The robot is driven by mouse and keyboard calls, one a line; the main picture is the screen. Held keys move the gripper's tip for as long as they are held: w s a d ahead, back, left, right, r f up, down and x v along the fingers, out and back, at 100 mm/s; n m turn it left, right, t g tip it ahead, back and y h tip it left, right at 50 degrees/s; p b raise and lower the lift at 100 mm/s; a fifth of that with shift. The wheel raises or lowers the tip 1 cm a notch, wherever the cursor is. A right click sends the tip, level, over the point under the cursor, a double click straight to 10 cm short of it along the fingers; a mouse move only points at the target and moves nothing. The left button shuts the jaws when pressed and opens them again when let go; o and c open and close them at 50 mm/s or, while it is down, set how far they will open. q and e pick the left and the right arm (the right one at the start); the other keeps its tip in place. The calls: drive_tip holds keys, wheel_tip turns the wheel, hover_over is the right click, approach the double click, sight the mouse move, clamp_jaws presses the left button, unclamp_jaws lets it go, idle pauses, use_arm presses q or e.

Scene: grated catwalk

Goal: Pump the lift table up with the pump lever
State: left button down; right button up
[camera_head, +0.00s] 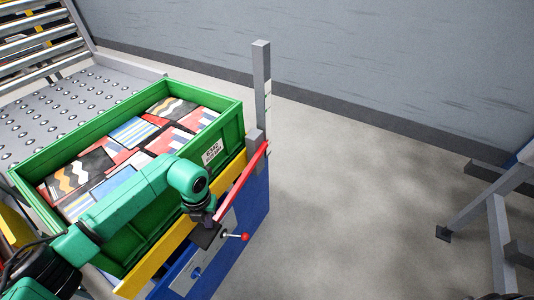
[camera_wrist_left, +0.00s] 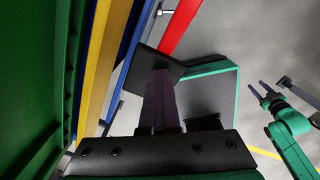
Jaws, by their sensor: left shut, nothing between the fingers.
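The lift table's yellow edge (camera_head: 155,268) and blue side (camera_head: 254,205) run along the crate's near side. A red bar (camera_head: 240,182) slants along the table's right corner; it also shows in the left wrist view (camera_wrist_left: 180,27). A short rod with a red ball knob (camera_head: 245,237) sticks out of the blue side below it. I cannot tell for certain which is the pump lever. My left gripper (camera_head: 207,236) is shut and empty beside the red bar's lower end, near the knob; contact is unclear. My right gripper (camera_wrist_left: 262,88) shows open and empty in the left wrist view.
A green crate (camera_head: 222,128) full of patterned boxes stands on the table. A grey post (camera_head: 262,90) rises at its right corner. A ball-studded platform (camera_head: 60,110) lies behind left. The concrete floor to the right is clear up to a grey metal stand (camera_head: 500,235).

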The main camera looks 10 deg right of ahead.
use_arm(q)
drive_tip(key=f, duration=0.2)
drive_tip(key=f+b, duration=0.1)
drive_tip(key=shift+s+d, duration=0.25)
drive_tip(key=shift+d, duration=0.1)
drive_tip(key=shift+d+r, duration=0.15)
drive_tip(key=shift+d, duration=0.05)
wheel_tip(320, 180, up, 22)
drive_tip(key=a+p, duration=0.1)
drive_tip(key=p, duration=1.6)
drive_tip(key=shift+w+a+r, duration=0.2)
drive_tip(key=shift+w+a, duration=0.15)
use_arm(e)
wheel_tip(320, 180, up, 15)
drive_tip(key=shift+a, duration=0.2)
drive_tip(key=shift+w, duration=0.15)
use_arm(q)
drive_tip(key=shift+f, duration=0.1)
